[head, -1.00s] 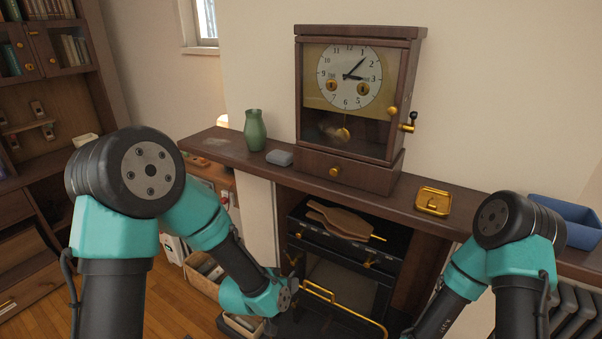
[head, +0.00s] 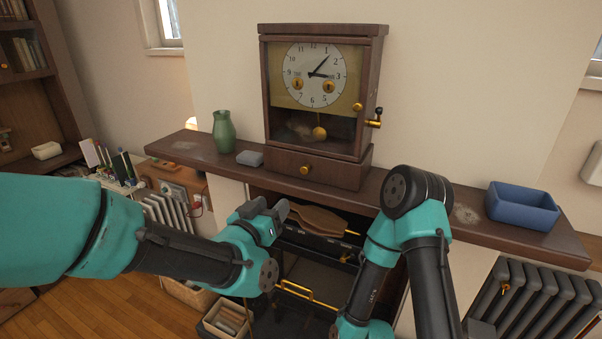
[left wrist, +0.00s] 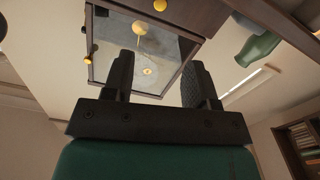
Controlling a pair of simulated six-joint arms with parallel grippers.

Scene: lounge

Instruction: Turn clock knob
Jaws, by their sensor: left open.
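The brown wooden clock (head: 318,100) stands on the mantel shelf with its white dial facing me. Two gold winding discs sit on the dial, a gold knob (head: 358,106) is on the door's right edge, and a gold crank with a dark grip (head: 374,120) is on the right side. A drawer below has a gold knob (head: 305,170). My left gripper (head: 276,212) is open and empty, in front of and below the shelf, apart from the clock. In the left wrist view its fingers (left wrist: 160,82) frame the clock's glass (left wrist: 150,48). My right gripper is out of view.
On the shelf (head: 440,205) are a green vase (head: 223,131), a grey block (head: 249,158) and a blue tray (head: 522,205). Below is a fireplace with brown bellows (head: 318,220) and a gold rail. A radiator (head: 530,300) stands at right. My right arm crosses the shelf's front.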

